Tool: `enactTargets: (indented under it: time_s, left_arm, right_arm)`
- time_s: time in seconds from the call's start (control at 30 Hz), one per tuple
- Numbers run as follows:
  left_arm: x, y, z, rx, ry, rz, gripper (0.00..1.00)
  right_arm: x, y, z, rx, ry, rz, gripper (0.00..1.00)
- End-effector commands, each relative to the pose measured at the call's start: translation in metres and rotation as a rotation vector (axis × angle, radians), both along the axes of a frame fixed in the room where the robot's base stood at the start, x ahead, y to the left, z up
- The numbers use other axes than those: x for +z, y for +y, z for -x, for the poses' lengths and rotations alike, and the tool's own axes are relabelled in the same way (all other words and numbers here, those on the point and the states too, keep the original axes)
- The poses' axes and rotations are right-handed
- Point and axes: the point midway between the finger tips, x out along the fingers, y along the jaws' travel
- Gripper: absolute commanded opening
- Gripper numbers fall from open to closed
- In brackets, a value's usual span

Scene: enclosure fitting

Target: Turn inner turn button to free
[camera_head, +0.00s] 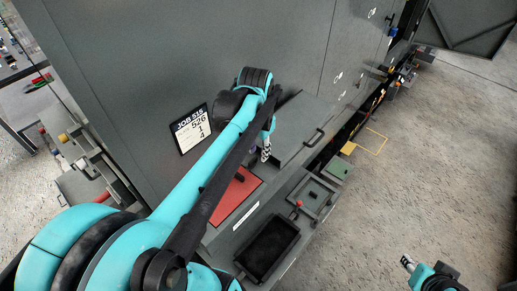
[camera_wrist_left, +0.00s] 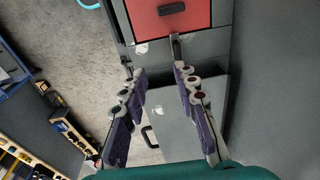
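My left gripper (camera_head: 265,153) hangs over the grey enclosure beside the red panel (camera_head: 233,197). In the left wrist view its two fingers (camera_wrist_left: 159,72) are apart with nothing between them. A small dark upright bar (camera_wrist_left: 176,47), which looks like a turn button, sits on the grey strip below the red panel (camera_wrist_left: 190,18). The right-hand fingertip is close to its lower end; I cannot tell if they touch. In the head view the arm and gripper hide this bar. My right gripper (camera_head: 407,263) is at the lower right, away from the enclosure; its opening is too small to judge.
A grey panel with a handle (camera_head: 313,138) lies beyond the left gripper. A black open tray (camera_head: 268,248) and a red-knobbed lever (camera_head: 298,204) are in front. A tall grey wall (camera_head: 200,60) rises behind.

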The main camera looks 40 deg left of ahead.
Motion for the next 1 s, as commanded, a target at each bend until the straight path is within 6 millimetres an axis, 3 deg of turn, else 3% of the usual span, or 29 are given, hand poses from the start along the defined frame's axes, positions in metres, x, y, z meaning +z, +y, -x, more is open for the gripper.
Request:
enactTargets:
  time_s: [0.07, 0.2, 0.7, 1.0]
  left_arm:
    - [0.002, 0.018, -0.004, -0.001, 0.046, 0.016, 0.29]
    - [0.000, 0.030, -0.005, -0.012, 0.088, 0.032, 0.29]
    - [-0.068, 0.032, -0.005, -0.014, 0.092, 0.034, 0.29]
    - [-0.076, 0.031, -0.004, -0.014, 0.092, 0.034, 0.29]
  right_arm:
    - [0.003, 0.000, 0.000, 0.000, 0.000, 0.000, 0.40]
    - [0.004, 0.000, 0.000, 0.000, 0.000, 0.000, 0.40]
    - [0.005, 0.000, 0.000, 0.000, 0.000, 0.000, 0.40]
    - [0.005, 0.000, 0.000, 0.000, 0.000, 0.000, 0.40]
